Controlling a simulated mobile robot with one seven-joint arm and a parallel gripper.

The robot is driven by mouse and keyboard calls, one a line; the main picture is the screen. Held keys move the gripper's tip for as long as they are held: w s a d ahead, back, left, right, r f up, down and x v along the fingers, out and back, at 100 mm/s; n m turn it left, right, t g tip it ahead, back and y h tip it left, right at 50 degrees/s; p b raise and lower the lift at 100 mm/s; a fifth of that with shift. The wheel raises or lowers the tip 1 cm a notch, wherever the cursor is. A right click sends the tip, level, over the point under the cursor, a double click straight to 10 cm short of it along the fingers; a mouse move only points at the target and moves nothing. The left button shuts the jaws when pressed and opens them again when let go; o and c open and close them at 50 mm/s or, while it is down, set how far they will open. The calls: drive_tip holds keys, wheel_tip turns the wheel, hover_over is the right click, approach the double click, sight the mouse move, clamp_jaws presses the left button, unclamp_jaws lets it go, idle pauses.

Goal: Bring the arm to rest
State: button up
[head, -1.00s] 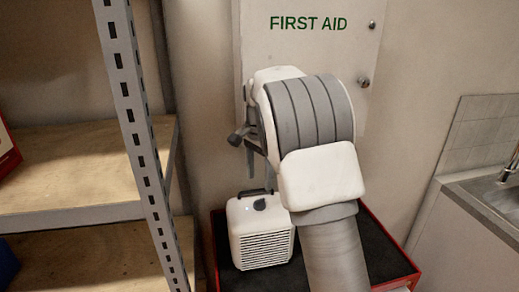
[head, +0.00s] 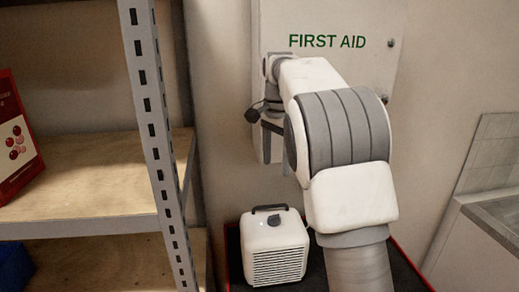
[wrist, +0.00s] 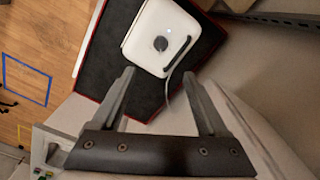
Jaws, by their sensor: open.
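My arm rises in the middle of the head view and bends over towards the first aid cabinet (head: 330,20). My gripper (head: 268,135) is partly hidden behind my arm there, seen in front of the cabinet's lower left side. In the wrist view my gripper (wrist: 160,76) is open, its two fingers apart with nothing held between them. Beyond the fingertips, and apart from them as far as I can tell, is a white box-shaped device (wrist: 160,38) with a dark handle. The device also shows in the head view (head: 275,262), upright, with a grille on its front.
The device stands on a black surface with a red rim (wrist: 92,50). A metal shelf unit (head: 160,140) with wooden boards is at left, holding a red box (head: 15,140) and a blue bin (head: 12,265). A sink counter (head: 490,235) is at right.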

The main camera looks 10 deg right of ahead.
drive_tip(key=s+r+n+t, duration=0.35)
drive_tip(key=s+n, duration=0.25)
drive_tip(key=s, duration=1.2)
drive_tip(key=s+f+n+t, duration=0.2)
drive_tip(key=s+f+n, duration=0.4)
drive_tip(key=s, duration=0.8)
drive_tip(key=shift+f+b, duration=0.45)
drive_tip(key=shift+f, duration=0.15)
drive_tip(key=shift+a, duration=0.1)
